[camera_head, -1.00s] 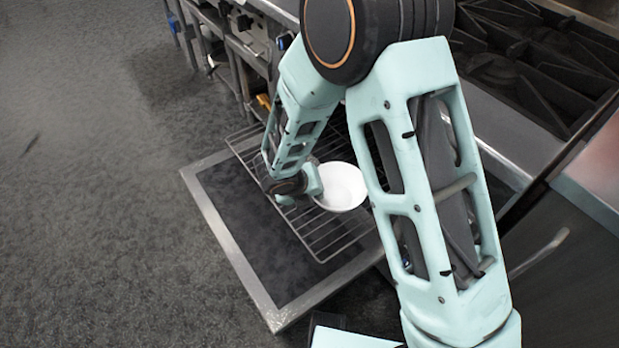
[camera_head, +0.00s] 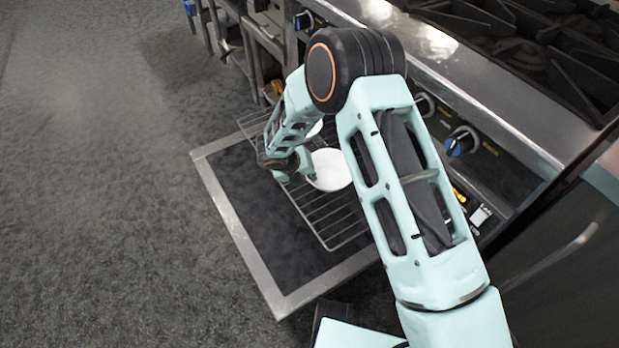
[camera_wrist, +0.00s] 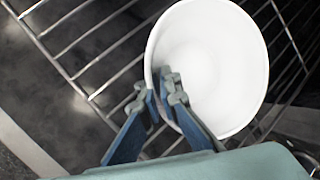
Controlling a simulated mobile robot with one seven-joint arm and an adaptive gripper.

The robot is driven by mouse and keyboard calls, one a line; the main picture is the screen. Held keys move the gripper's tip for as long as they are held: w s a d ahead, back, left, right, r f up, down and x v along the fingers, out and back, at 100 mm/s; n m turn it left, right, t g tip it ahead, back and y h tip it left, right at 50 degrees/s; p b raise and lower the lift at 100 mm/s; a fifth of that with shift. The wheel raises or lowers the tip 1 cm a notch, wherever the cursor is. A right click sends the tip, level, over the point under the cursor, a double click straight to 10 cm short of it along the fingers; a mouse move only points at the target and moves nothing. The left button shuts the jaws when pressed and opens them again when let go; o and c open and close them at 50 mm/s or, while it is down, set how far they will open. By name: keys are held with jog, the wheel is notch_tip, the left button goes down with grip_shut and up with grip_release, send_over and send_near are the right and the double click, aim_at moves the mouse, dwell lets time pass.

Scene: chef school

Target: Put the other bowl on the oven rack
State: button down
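A white bowl (camera_head: 331,170) is over the pulled-out wire oven rack (camera_head: 337,222). In the wrist view the bowl (camera_wrist: 215,65) fills the upper middle, with rack bars (camera_wrist: 75,45) behind it. My gripper (camera_wrist: 158,100) straddles the bowl's near-left rim, one finger inside and one outside, and looks closed on the wall. In the head view my gripper (camera_head: 296,172) is at the bowl's left side. I cannot tell whether the bowl's base touches the rack. Another white piece, likely a second bowl (camera_head: 315,129), shows behind my arm, mostly hidden.
The open oven door (camera_head: 235,215) lies flat under the rack. The stove front with knobs (camera_head: 461,141) and burner grates (camera_head: 540,50) is at the right. Open floor (camera_head: 110,200) lies to the left.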

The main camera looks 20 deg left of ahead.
jog(key=shift+f, duration=0.1)
jog(key=c, duration=2.2)
grip_release()
jog(key=shift+f, duration=0.1)
jog(key=shift+o, duration=0.2)
jog(key=shift+s+r, duration=0.1)
jog(key=shift+r, duration=0.25)
jog(key=p+v, duration=0.3)
jog(key=v, duration=0.8)
jog(key=shift+s+r, duration=0.15)
jog(key=shift+s, duration=0.1)
jog(key=shift+a, duration=0.15)
